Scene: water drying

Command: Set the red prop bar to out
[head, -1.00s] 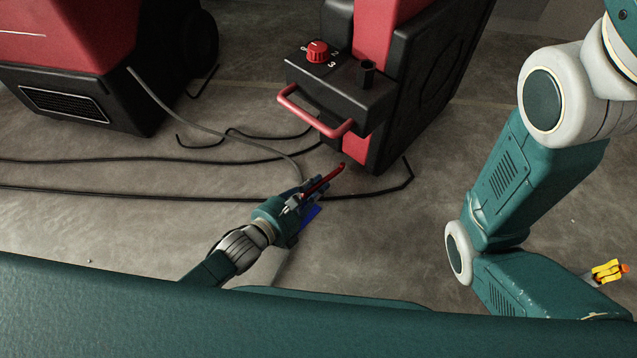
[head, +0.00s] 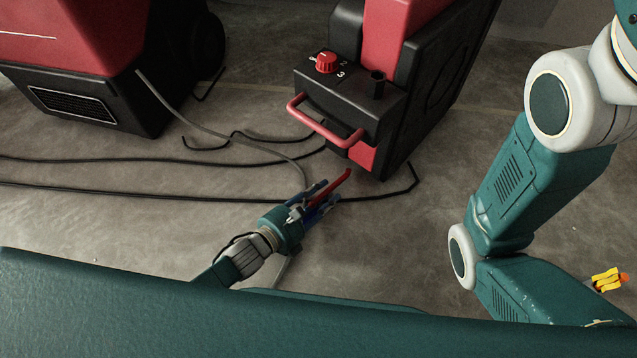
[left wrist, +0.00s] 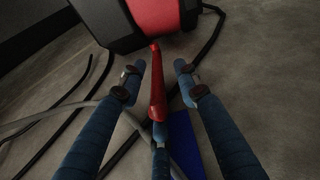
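The red prop bar (head: 332,186) is a slim red bar low in front of the red and black machine (head: 370,105). In the left wrist view the prop bar (left wrist: 157,88) runs lengthwise between the fingers, its far end just below the machine's underside. My left gripper (head: 326,195) is around the bar's near part. In the left wrist view its blue fingers (left wrist: 159,66) are spread, with visible gaps to the bar on both sides. A lower middle finger is close to the bar's near end; I cannot tell whether it touches. My right gripper is not in view.
The machine has a red front handle (head: 325,128) and a red numbered dial (head: 327,63). Black cables (head: 120,162) and a grey hose (head: 220,124) lie on the floor. A second red and black machine (head: 110,85) stands at left. A blue piece (left wrist: 186,140) is beside the bar.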

